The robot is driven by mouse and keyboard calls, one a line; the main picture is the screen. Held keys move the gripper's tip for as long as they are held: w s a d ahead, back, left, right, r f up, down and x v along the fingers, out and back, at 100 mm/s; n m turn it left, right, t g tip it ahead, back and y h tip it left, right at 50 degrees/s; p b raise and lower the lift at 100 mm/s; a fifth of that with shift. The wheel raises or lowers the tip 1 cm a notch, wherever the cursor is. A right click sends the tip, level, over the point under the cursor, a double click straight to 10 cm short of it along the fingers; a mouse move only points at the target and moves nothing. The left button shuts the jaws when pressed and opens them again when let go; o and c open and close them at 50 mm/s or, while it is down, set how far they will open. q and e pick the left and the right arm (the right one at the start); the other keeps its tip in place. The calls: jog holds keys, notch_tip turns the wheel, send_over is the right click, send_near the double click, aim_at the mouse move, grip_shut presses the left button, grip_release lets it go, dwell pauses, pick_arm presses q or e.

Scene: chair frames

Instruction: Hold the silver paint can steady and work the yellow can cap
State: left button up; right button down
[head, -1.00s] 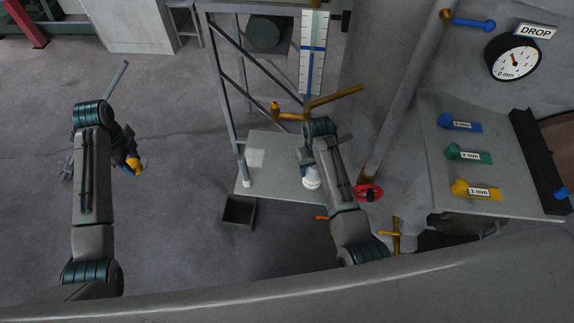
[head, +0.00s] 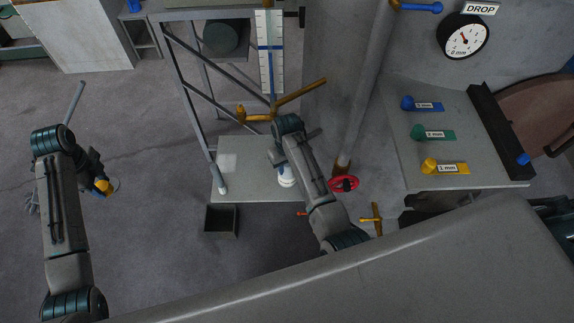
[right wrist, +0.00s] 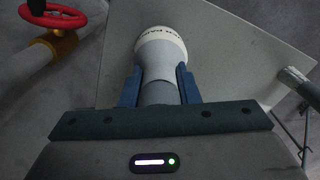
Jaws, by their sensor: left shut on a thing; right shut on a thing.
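The silver paint can (right wrist: 160,62) has a pale, rounded, lettered end and a narrower grey body in the right wrist view. My right gripper (right wrist: 158,90) is shut on its grey body, one blue finger on each side. In the head view the can's white end (head: 288,178) shows beside my right arm, over the grey plate; I cannot tell whether it touches the plate. My left gripper (head: 97,178) is at the far left, shut on a yellow piece that looks like the can cap (head: 103,188). The cap is well apart from the can. My arm hides part of the can.
The grey plate (head: 240,185) lies under a metal frame. A dark open bin (head: 221,221) stands in front of it. A red handwheel (head: 344,184) is right of the can. A side bench (head: 405,165) holds blue, green and yellow gauges.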

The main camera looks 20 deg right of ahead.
jog(key=c, duration=2)
grip_release()
grip_shut()
jog(key=shift+f, duration=0.1)
jog(key=o, duration=1)
grip_release()
